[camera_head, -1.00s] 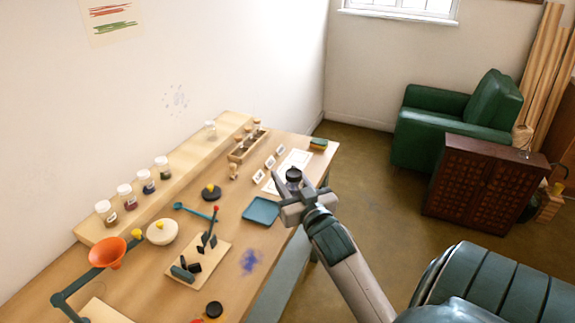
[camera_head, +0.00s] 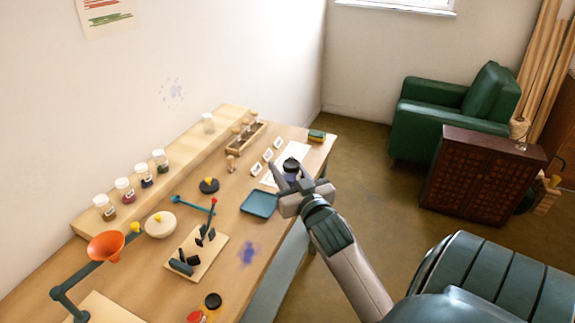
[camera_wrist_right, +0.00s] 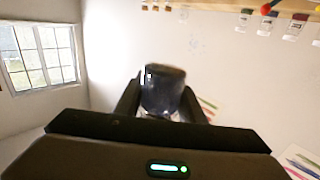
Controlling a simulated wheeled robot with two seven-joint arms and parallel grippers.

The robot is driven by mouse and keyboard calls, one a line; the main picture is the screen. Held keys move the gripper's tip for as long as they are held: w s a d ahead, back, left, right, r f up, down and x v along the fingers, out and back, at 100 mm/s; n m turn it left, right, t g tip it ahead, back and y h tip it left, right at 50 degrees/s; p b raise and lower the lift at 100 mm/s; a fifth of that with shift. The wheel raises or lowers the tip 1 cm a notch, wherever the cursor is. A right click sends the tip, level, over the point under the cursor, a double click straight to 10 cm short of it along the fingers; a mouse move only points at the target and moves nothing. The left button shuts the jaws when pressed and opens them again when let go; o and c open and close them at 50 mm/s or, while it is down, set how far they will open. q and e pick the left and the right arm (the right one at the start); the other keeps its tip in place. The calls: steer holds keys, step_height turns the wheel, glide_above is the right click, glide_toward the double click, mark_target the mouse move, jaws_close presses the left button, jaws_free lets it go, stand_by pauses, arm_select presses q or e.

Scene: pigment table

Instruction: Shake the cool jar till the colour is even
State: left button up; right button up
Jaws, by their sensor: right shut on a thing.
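In the right wrist view the jar (camera_wrist_right: 162,92) sits between the two dark fingers. Its contents look dark grey-blue; I cannot tell whether the colour is even. My left gripper is not in view.
Beside the gripper are a white sheet (camera_head: 280,180) with small cards and a teal tray (camera_head: 259,204). Several labelled jars stand on the wall shelf (camera_head: 180,158). A green armchair (camera_head: 450,115) stands beyond the table.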

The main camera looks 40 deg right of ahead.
step_height(320, 180, up, 5)
step_height(320, 180, down, 5)
steer(key=shift+r, duration=0.1)
stand_by(1.2)
steer(key=shift+s, duration=0.1)
stand_by(0.4)
